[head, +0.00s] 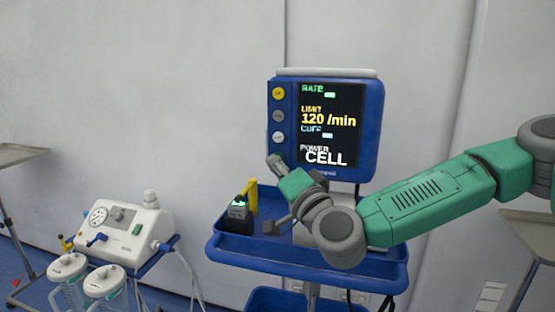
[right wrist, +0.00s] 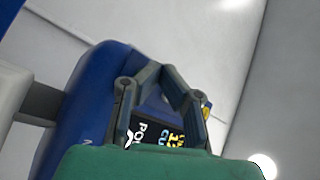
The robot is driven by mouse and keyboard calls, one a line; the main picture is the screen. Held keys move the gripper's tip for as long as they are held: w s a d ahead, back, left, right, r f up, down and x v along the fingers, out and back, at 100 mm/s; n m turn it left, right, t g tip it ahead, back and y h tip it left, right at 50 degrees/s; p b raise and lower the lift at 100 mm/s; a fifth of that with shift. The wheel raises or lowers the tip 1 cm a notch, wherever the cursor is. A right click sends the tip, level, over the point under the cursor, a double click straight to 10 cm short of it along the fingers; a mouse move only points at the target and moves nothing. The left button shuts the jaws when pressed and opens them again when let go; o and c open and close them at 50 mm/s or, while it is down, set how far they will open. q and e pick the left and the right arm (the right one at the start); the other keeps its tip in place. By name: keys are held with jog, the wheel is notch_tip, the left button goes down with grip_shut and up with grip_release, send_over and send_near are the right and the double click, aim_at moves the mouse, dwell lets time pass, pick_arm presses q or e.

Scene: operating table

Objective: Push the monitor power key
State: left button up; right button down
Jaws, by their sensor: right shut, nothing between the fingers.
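The blue monitor (head: 372,130) stands on a blue cart, its screen (head: 331,124) lit with "120 /min" and "POWER CELL". Left of the screen is a column of round keys: a yellow key (head: 278,93), a grey key (head: 278,115) and a white key (head: 278,137). Their labels are too small to read, so I cannot tell which is the power key. My right gripper (head: 276,162) is shut and empty, its tip just below the white key; contact cannot be told. In the right wrist view the shut gripper (right wrist: 160,75) partly covers the monitor (right wrist: 95,85). My left gripper is out of view.
The blue cart tray (head: 290,262) holds a small dark device with a yellow part (head: 252,196). A white machine (head: 125,232) with jars stands at lower left. A grey stand (head: 15,155) is at far left, and another table edge (head: 530,222) at right.

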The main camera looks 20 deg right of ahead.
jog(key=shift+w+d, duration=0.1)
jog(key=shift+w, duration=0.05)
jog(key=shift+w+d, duration=0.1)
jog(key=shift+w, duration=0.05)
jog(key=shift+w+r, duration=0.1)
dwell(0.5)
jog(key=shift+s+a, duration=0.25)
jog(key=shift+s, duration=0.25)
jog(key=shift+s+a, duration=0.55)
jog(key=shift+s, duration=0.25)
jog(key=shift+s+a, duration=0.6)
jog(key=shift+s, duration=0.25)
jog(key=shift+s+a, duration=0.55)
jog(key=shift+s, duration=0.25)
